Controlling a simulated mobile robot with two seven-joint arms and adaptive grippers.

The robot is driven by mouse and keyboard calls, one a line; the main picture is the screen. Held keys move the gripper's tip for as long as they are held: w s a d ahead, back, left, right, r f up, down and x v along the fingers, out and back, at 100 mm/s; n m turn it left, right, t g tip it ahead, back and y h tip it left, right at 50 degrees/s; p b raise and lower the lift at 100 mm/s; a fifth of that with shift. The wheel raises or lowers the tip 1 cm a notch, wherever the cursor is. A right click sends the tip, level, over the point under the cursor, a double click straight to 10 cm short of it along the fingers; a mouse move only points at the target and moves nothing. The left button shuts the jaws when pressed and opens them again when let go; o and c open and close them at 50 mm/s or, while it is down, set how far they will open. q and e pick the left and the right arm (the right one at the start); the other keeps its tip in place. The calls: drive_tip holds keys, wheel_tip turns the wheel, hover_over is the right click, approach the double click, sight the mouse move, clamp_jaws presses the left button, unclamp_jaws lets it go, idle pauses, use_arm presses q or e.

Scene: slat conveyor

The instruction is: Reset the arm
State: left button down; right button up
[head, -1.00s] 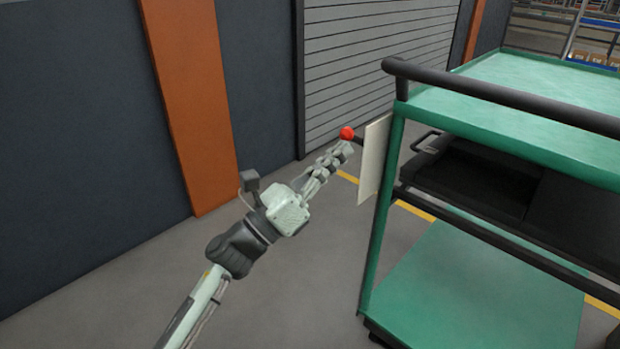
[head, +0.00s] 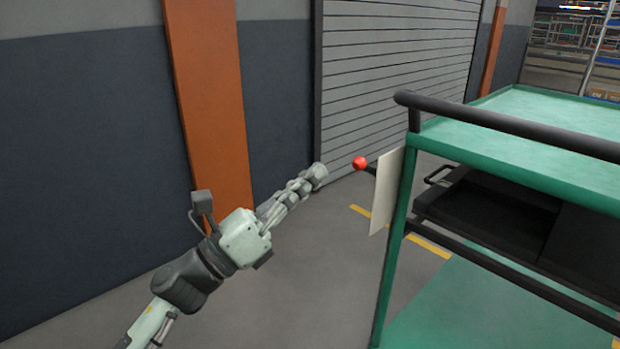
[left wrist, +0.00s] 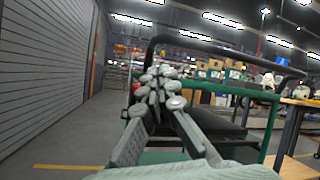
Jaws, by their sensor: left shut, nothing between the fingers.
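My left arm comes in from the lower left of the head view. Its gripper (head: 318,172) is shut and empty, with its fingertips pointing up and to the right. The fingertips are a short way left of a red ball-shaped knob (head: 360,163), with a visible gap between them. The knob sits on a dark stem beside a pale panel (head: 385,190) on the green cart (head: 398,235). In the left wrist view the closed fingers (left wrist: 161,82) stand in the middle, in front of the cart's dark rail. My right gripper is not in view.
The cart has a green top (head: 530,130), a dark push bar (head: 500,125) and a dark tray (head: 485,210) below. A grey shutter (head: 390,70) and an orange pillar (head: 208,100) stand behind the arm. The grey floor left of the cart is free.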

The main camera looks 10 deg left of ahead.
use_arm(q)
drive_tip(key=w+a+f+n+y+p, duration=0.1)
drive_tip(key=w+a+f+n+y, duration=0.1)
drive_tip(key=a+f+n+y, duration=0.85)
drive_tip(key=w+a+f+n+y, duration=0.1)
drive_tip(key=a+f+n+y, duration=0.55)
drive_tip(key=f+n, duration=0.75)
drive_tip(key=s+a+f+n+g+y, duration=0.2)
drive_tip(key=s+f+n+g, duration=0.5)
drive_tip(key=s+f+n, duration=0.5)
drive_tip(key=s+d+f+n+g+p, duration=0.1)
drive_tip(key=s+f+n+g, duration=0.1)
drive_tip(key=s+f+g, duration=0.4)
drive_tip(key=s+f, duration=0.4)
drive_tip(key=s, duration=0.2)
drive_tip(key=shift+s+n+h, duration=0.25)
drive_tip(key=shift+n+h, duration=0.1)
drive_tip(key=shift+h, duration=0.05)
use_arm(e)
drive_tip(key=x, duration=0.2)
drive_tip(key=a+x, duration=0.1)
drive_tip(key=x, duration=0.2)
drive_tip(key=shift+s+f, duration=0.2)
use_arm(q)
drive_tip(key=shift+d, duration=0.1)
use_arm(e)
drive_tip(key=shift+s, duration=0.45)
